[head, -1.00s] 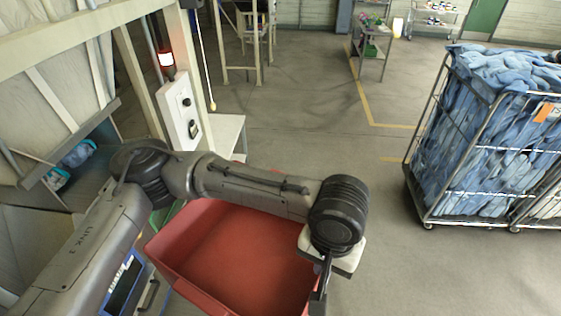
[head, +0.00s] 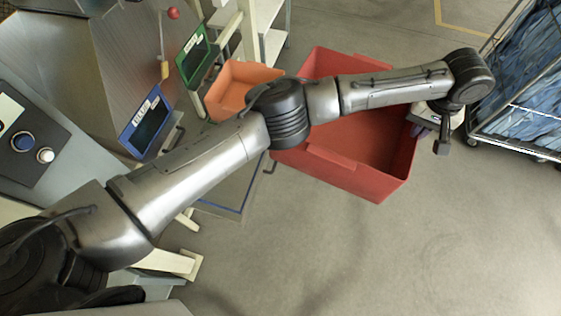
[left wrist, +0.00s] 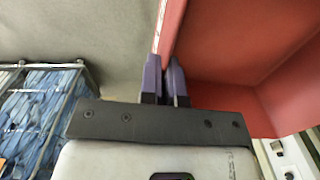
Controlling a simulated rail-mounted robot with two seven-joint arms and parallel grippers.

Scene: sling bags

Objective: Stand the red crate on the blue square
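The red crate (head: 372,140) is an open, empty-looking box right of centre in the head view. My left arm crosses above it and hides part of it. My left gripper (head: 420,128) is at the crate's right rim. In the left wrist view its two dark fingers (left wrist: 165,82) stand on either side of the red wall (left wrist: 172,25), closed on it. I cannot tell whether the crate is clear of the floor. A blue-outlined square (head: 224,209) shows partly on the floor, left of and nearer than the crate, partly hidden by my arm. My right gripper is not in view.
An orange bin (head: 238,82) stands left of the crate. Green-framed (head: 196,58) and blue-framed (head: 146,120) screens are further left. A wire cage cart with blue cloth (head: 535,85) stands at the right. The floor in front is clear.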

